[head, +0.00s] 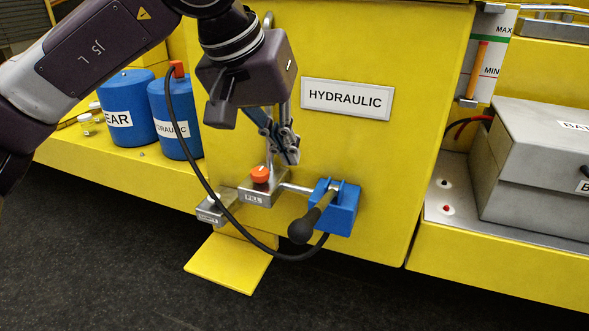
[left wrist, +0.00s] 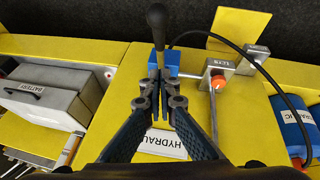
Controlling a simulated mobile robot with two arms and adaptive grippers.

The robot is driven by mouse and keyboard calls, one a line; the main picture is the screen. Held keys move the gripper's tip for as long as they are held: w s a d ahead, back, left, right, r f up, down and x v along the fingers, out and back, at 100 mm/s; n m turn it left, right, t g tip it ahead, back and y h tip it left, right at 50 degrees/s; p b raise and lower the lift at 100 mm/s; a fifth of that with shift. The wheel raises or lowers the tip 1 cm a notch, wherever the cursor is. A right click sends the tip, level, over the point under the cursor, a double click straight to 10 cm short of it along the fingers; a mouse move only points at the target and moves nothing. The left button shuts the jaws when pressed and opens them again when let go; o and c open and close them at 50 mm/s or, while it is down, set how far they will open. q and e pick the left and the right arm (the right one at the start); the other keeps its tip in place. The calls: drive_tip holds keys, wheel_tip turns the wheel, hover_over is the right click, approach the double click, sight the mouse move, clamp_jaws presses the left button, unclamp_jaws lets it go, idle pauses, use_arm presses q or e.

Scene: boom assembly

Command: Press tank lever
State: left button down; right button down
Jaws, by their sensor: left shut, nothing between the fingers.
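The tank lever (head: 315,215) is a dark handle with a round black knob, sticking out toward the lower left from a blue block (head: 341,216) on the yellow tank front (head: 390,160). In the left wrist view the lever (left wrist: 157,22) points up from the blue block (left wrist: 172,63). My left gripper (head: 289,158) is shut and empty, pointing down above and a little left of the blue block, apart from the lever in the head view. In the left wrist view the fingers (left wrist: 163,108) partly cover the block. My right gripper is not in view.
An orange-red knob (head: 260,174) on a metal block stands close left of the lever. A black hose (head: 222,205) loops below it. Blue canisters (head: 178,118) stand at left. A grey battery box (head: 535,150) and a level gauge (head: 487,55) are at right.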

use_arm(q)
drive_tip(key=p, duration=0.3)
hover_over(309, 213)
drive_tip(key=a, duration=0.1)
wheel_tip(309, 213, down, 8)
drive_tip(key=r, duration=0.1)
drive_tip(key=f+p, duration=0.1)
drive_tip(key=f, duration=0.1)
drive_tip(key=s+f+p, duration=0.1)
drive_tip(key=shift+s+f, duration=0.2)
drive_tip(key=shift+f, duration=0.15)
drive_tip(key=shift+s+f, duration=0.2)
drive_tip(key=shift+f, duration=0.15)
drive_tip(key=shift+w, duration=0.1)
drive_tip(key=shift+f, duration=0.1)
